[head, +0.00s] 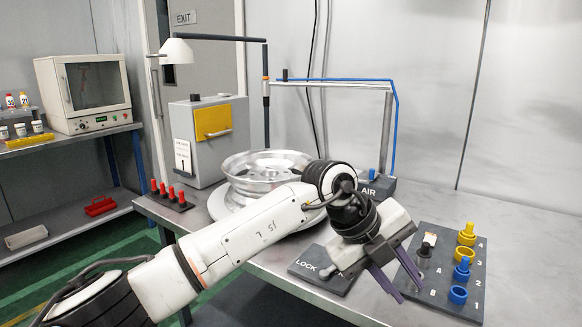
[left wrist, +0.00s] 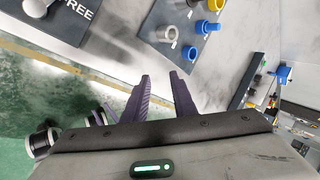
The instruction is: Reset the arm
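My left arm reaches in from the left of the head view, across the front of the metal table (head: 225,205). My left gripper (head: 408,290) hangs at the table's front edge, left of the peg board (head: 438,272). Its two dark fingers point down and stand apart with nothing between them. In the left wrist view the gripper (left wrist: 160,76) also shows empty, its fingers apart. The peg board's near part (left wrist: 160,15) lies beyond the fingertips there. My right gripper is not in view.
The silver wheel (head: 268,170) sits behind my left arm. The board holds yellow (head: 466,234), blue (head: 462,268) and grey pieces. Red pegs (head: 172,192) stand at the table's left.

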